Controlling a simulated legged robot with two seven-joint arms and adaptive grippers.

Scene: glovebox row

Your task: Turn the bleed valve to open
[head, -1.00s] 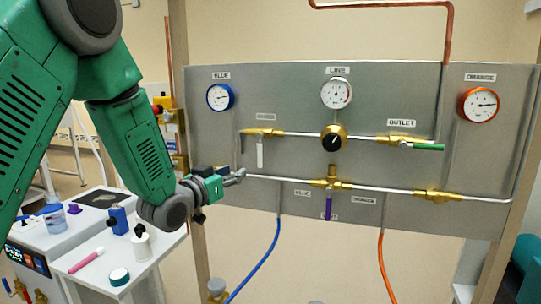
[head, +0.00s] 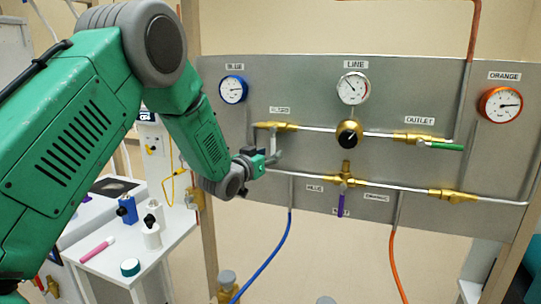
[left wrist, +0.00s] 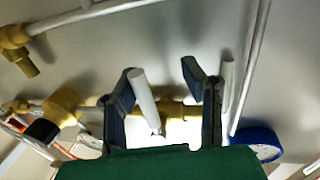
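The bleed valve (head: 277,126) is a brass body on the upper pipe of the grey panel, at the left under its label. It also shows in the left wrist view (left wrist: 178,109), with a white lever (left wrist: 145,95) sticking out. My left gripper (head: 273,150) is just below the valve and hides most of the lever in the head view. In the left wrist view its two fingers (left wrist: 158,68) are apart, with the lever between them, nearer the left finger. I see no clear grip on the lever. My right gripper is not in view.
A short grey pipe end (left wrist: 228,85) is close by the right finger. A black-faced brass knob (head: 349,134), the green-handled outlet valve (head: 440,145) and the purple-handled valve (head: 341,205) are to the right. The lower pipe (head: 395,186) runs below. A white bench (head: 120,265) is at left.

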